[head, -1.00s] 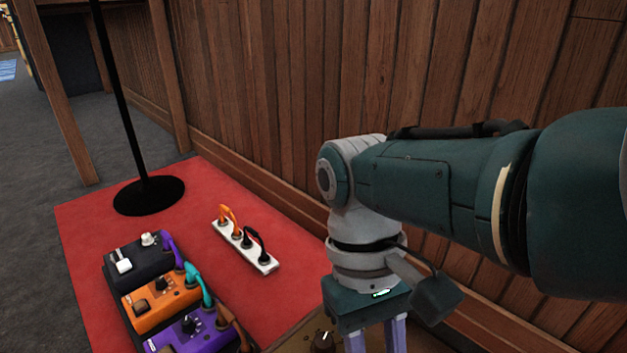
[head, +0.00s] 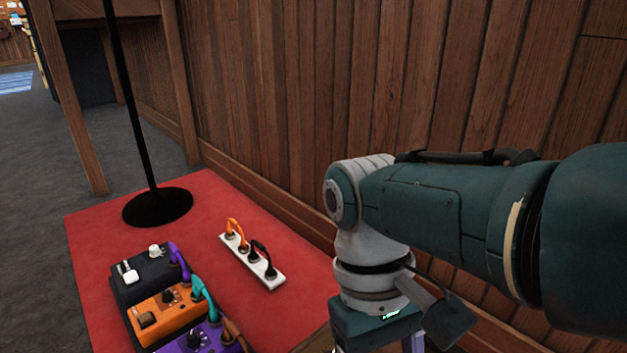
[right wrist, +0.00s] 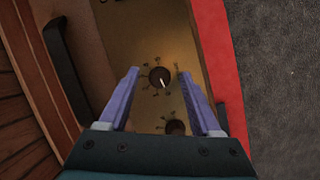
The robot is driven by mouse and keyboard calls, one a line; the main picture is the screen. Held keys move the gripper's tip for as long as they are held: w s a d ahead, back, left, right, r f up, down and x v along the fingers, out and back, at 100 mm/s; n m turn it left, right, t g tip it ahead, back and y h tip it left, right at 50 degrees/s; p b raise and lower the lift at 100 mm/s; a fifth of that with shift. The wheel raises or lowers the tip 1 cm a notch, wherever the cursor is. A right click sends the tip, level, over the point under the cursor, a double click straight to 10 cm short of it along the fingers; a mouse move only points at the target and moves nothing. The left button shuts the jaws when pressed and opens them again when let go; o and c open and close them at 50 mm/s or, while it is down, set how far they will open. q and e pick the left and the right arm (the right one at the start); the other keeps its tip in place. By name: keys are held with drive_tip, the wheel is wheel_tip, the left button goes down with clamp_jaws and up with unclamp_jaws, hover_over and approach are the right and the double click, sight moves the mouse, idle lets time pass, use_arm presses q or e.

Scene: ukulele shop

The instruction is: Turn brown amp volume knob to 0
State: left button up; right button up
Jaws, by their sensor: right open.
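The brown amp's top panel (right wrist: 140,30) shows below my right gripper in the right wrist view. A dark round knob (right wrist: 159,78) with a light pointer line sits on it, ringed by small markings too small to read. A second dark knob (right wrist: 175,127) is nearer my gripper's base, partly hidden. My right gripper (right wrist: 157,74) is open, its two purple fingers on either side of the first knob. I cannot tell how far above the panel the fingertips are. In the head view the right gripper's fingers (head: 385,345) are mostly cut off at the bottom edge. My left gripper is not in view.
A black handle (right wrist: 68,75) lies along the amp's left side. On the red mat (head: 100,240) stand a black stand base (head: 158,207), a white power strip (head: 252,262), and black, orange (head: 168,305) and purple pedals. The wooden wall (head: 290,120) is close beside my right arm.

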drive_tip(key=p+v, duration=0.1)
drive_tip(key=v, duration=0.9)
